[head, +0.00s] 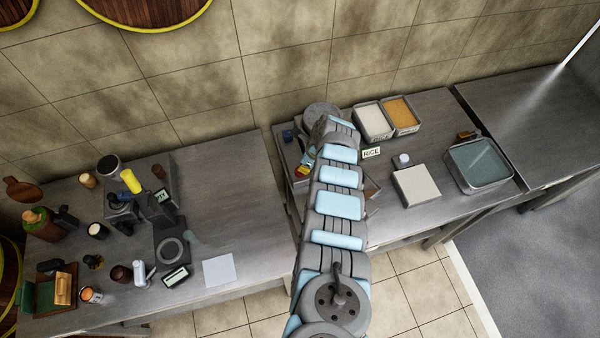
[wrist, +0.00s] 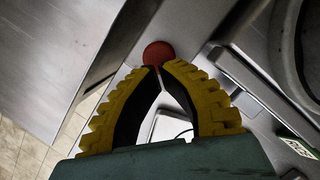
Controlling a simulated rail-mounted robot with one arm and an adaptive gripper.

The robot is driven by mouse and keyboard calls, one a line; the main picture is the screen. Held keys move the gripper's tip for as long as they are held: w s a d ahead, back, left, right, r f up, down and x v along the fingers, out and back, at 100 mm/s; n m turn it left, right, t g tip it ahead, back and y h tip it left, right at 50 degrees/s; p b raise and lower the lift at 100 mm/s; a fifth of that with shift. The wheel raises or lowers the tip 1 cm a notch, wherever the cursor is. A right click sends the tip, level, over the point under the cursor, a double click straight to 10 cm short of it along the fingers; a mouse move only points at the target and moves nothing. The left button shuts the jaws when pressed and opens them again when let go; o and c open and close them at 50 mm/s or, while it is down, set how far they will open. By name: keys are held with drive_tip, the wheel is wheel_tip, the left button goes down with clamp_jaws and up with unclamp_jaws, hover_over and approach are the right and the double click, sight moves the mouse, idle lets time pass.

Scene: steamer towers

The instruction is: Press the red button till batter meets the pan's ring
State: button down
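The red button (wrist: 158,53) is a round red knob in the wrist view, just beyond my fingertips. My gripper (wrist: 160,67) has yellow ribbed fingers with dark inner faces. Its tips are together beside or against the button's near edge; whether they touch or press it I cannot tell. Nothing is held between the fingers. In the head view my gripper (head: 303,170) is small and partly hidden by my arm. A round grey pan-like thing (head: 321,113) stands behind my arm, and a curved dark rim (wrist: 282,55) shows in the wrist view. I see no batter.
Two trays, one white (head: 374,122) and one orange (head: 401,115), stand right of my arm near a RICE label (head: 371,152). A pale square block (head: 416,186) and a teal-filled basin (head: 480,164) are farther right. The left table (head: 225,170) holds several jars and devices.

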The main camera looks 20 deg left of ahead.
drive_tip(key=shift+f+b, duration=1.8)
drive_tip(key=shift+f, duration=0.25)
idle(3.4)
wheel_tip(320, 180, up, 6)
drive_tip(key=p, duration=0.6)
drive_tip(key=shift+r, duration=0.2)
drive_tip(key=shift+f, duration=0.15)
drive_tip(key=v, duration=1.2)
idle(0.7)
